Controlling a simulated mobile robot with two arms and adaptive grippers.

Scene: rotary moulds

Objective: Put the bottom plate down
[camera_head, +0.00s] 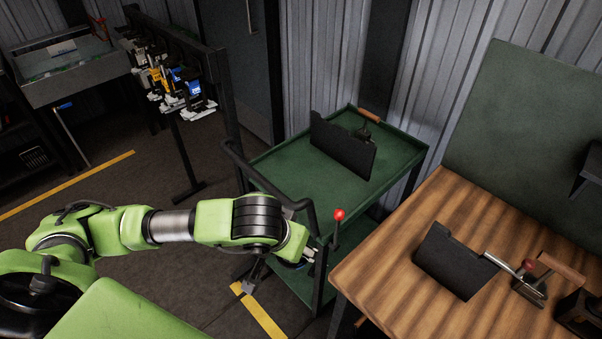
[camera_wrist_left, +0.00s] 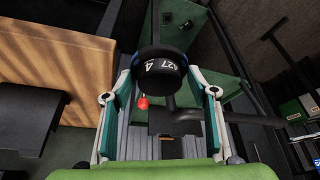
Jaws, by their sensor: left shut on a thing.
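My left gripper (camera_head: 308,254) is beside the near edge of the green cart (camera_head: 285,160), seen side-on in the head view. Most of this piece is hidden in the head view. A red ball knob (camera_head: 339,214) on a dark rod stands just right of the gripper; it also shows between the fingers in the wrist view (camera_wrist_left: 143,103). My right gripper is not in view.
A dark upright plate (camera_head: 342,147) stands on the cart near a wooden handle (camera_head: 369,116). A wooden table (camera_head: 400,270) at right holds another dark plate (camera_head: 455,262) and a wood-handled tool (camera_head: 560,268). A black rack (camera_head: 180,60) stands behind left.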

